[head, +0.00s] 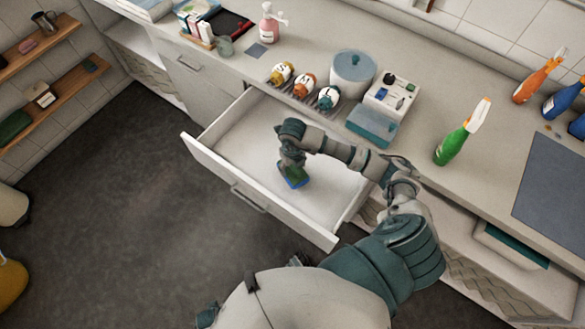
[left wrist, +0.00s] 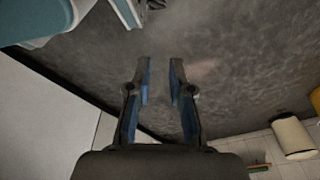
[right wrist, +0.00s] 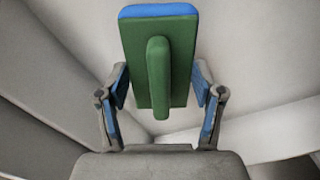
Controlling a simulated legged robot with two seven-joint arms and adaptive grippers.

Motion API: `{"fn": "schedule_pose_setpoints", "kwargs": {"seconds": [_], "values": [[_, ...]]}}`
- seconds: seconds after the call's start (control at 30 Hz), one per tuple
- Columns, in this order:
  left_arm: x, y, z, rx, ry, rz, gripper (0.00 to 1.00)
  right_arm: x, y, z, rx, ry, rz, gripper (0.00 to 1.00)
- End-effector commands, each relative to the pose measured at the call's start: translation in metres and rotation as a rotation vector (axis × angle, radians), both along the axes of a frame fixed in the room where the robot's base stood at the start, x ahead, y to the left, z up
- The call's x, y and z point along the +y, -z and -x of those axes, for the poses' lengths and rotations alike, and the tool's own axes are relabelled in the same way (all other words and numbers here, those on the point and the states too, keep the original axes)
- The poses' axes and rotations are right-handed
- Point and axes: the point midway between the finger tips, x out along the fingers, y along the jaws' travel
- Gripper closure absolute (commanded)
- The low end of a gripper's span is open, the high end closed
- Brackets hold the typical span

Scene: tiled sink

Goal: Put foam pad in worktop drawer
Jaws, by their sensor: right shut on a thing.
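The worktop drawer (head: 240,130) is pulled open, with a white, bare inside. My right gripper (head: 292,172) reaches down into the drawer. It is shut on the foam pad (head: 294,180), a green block with a blue layer. In the right wrist view the foam pad (right wrist: 160,60) sits between the fingers, with a raised green bar on its face and blue along its top edge. The drawer walls surround it there. I cannot tell whether the pad touches the drawer bottom. My left gripper (left wrist: 160,85) is open and empty above the dark floor.
Several bottles, a white canister (head: 352,75) and a tray of small items (head: 392,95) stand on the worktop behind the drawer. A green spray bottle (head: 462,135) stands to the right. The drawer's left part is free, and the floor in front is clear.

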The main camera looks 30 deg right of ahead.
Motion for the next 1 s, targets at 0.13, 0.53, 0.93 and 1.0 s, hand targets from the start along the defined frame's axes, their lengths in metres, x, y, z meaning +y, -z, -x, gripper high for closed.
{"fn": "schedule_pose_setpoints", "kwargs": {"seconds": [0.13, 0.53, 0.93, 1.0], "values": [[0.000, -0.005, -0.004, -0.003, 0.000, 0.000, 0.80, 0.001, 0.024, 0.001, 0.004, -0.001, -0.001, 0.69], [0.000, -0.007, -0.004, 0.003, -0.001, -0.002, 0.80, 0.000, 0.027, 0.000, 0.001, -0.002, -0.001, 0.23], [0.000, -0.008, -0.005, 0.000, -0.001, -0.001, 0.80, 0.000, 0.026, 0.000, 0.001, -0.002, -0.001, 0.08], [0.000, -0.009, -0.006, -0.005, -0.001, -0.001, 0.80, 0.000, 0.022, 0.000, -0.001, -0.002, -0.001, 0.08]]}}
